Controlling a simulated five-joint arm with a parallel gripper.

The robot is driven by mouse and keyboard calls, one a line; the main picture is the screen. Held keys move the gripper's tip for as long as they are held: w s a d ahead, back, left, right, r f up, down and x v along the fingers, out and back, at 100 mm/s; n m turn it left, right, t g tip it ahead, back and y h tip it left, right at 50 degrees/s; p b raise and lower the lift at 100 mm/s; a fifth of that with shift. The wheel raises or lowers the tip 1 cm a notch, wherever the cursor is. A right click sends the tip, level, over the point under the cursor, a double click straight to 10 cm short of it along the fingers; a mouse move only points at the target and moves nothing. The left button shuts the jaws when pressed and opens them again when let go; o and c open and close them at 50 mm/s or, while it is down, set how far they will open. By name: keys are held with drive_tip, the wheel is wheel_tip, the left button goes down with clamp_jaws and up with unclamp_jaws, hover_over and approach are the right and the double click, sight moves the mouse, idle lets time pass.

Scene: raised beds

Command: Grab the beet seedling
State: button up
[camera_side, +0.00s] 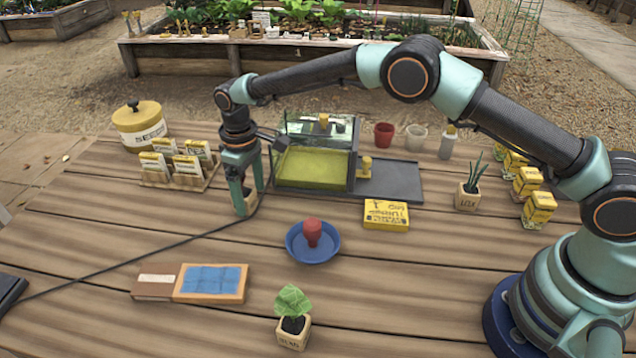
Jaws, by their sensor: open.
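My gripper (245,205) points down left of the glass-walled box, with its jaws open. A small tan pot (250,204) stands between or just behind its fingers; its plant is hidden by the gripper and its label cannot be read. I cannot tell whether the fingers touch it. Two other potted seedlings are in view. A broad-leaved one (292,318) stands at the front, its label too small to read surely. A thin-leaved one (468,193), whose label seems to read leek, stands at the right. I cannot tell for sure which pot is the beet.
The glass-walled box (316,167) stands behind, with a dark panel (396,181) on its right. A blue dish (313,256) with a red knobbed thing, a yellow box (386,215), a blue pad (211,283) and seed packets (187,166) lie around. A cable crosses the left.

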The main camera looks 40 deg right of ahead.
drive_tip(key=shift+f, duration=0.8)
clamp_jaws()
drive_tip(key=shift+r, duration=0.1)
